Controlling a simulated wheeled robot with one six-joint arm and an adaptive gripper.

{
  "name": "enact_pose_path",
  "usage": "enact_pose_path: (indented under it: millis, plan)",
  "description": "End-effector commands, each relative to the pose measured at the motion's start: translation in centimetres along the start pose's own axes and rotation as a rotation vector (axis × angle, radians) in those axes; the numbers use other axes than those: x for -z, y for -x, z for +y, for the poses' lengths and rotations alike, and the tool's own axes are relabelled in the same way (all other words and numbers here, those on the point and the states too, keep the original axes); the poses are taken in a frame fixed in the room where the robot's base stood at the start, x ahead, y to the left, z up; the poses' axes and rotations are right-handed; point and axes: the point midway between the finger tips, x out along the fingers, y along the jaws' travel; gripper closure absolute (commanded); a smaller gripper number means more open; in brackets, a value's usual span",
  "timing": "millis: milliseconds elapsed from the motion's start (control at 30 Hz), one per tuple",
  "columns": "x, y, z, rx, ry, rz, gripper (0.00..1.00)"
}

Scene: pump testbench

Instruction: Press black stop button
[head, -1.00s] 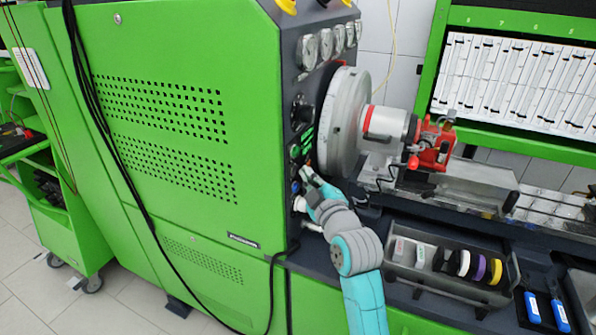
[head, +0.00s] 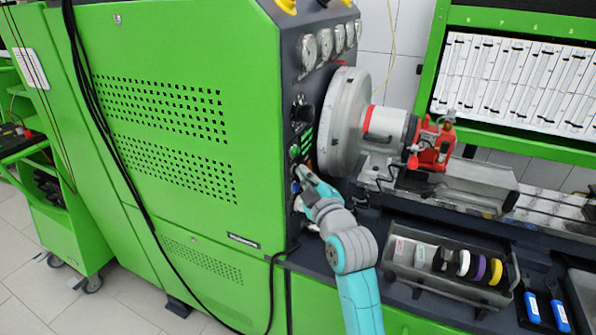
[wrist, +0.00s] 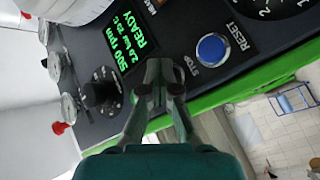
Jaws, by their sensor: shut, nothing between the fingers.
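My gripper (wrist: 160,82) is shut and empty, its fingertips at the dark control panel (wrist: 80,40). In the wrist view they cover the spot beside the STOP label (wrist: 191,66). The black stop button cannot be made out there and seems hidden behind the fingertips. I cannot tell whether they touch it. In the head view my gripper (head: 303,174) is at the lower part of the panel edge, where the buttons are too small to tell apart.
A blue button (wrist: 213,48) marked RESET is right of the fingers. A lit display (wrist: 130,42) reads READY, and a black knob (wrist: 100,91) is left. In the head view a large metal disc (head: 343,122) stands close beside the arm. A parts tray (head: 450,290) lies right.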

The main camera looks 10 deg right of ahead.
Motion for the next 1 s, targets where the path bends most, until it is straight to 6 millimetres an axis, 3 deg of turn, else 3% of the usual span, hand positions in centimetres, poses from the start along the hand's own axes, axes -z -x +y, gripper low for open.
enact_pose_path:
  millis: [1000]
  plan:
    - [-1.1,1.5,1.0,0.0,-0.001,0.0,1.0]
